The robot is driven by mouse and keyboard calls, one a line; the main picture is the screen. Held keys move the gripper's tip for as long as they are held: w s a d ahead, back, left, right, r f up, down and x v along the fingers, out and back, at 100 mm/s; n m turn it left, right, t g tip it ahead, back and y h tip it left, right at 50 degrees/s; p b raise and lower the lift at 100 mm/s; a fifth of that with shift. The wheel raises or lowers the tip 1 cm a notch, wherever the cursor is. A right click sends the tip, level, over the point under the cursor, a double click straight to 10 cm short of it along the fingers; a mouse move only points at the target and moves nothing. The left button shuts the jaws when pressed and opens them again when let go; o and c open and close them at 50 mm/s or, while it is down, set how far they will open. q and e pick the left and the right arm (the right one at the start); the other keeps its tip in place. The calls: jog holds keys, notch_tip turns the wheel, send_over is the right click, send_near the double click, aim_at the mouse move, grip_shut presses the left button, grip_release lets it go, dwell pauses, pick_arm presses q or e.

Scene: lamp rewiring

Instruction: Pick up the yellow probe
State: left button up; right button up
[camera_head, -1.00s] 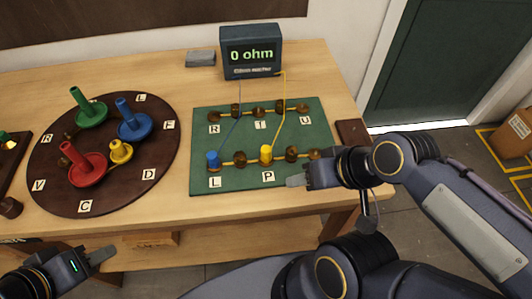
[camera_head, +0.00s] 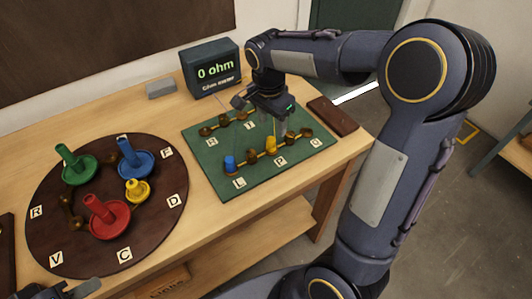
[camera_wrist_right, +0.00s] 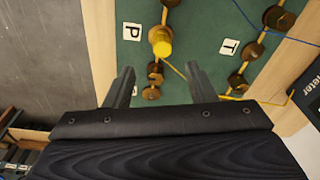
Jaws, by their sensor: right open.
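The yellow probe (camera_head: 271,145) stands on a brass post near label P on the green board (camera_head: 225,185). In the right wrist view, the yellow probe (camera_wrist_right: 160,42) is ahead of the fingertips, roughly centred between them, with a yellow wire running from it. My right gripper (camera_head: 261,118) hangs over the board, pointing down, behind the probe in the head view. In the right wrist view the right gripper (camera_wrist_right: 160,80) is open and empty, apart from the probe. My left gripper (camera_head: 86,289) is partly cut off at the bottom left; its jaw gap is unclear.
The blue probe (camera_head: 230,163) stands near label L. The meter (camera_head: 212,68) behind the board reads 0 ohm. A round dark board (camera_head: 150,225) with coloured pegs lies left. A dark block (camera_head: 333,116) lies at the right.

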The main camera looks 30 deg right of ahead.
aim_at(271, 139)
jog(key=shift+w+d+f+m, duration=0.15)
jog(key=shift+f+m, duration=0.15)
jog(key=shift+f, duration=0.3)
notch_tip(271, 139, down, 7)
jog(key=shift+w+p, duration=0.15)
jog(key=shift+p, duration=0.3)
jog(key=shift+c, duration=0.4)
grip_shut()
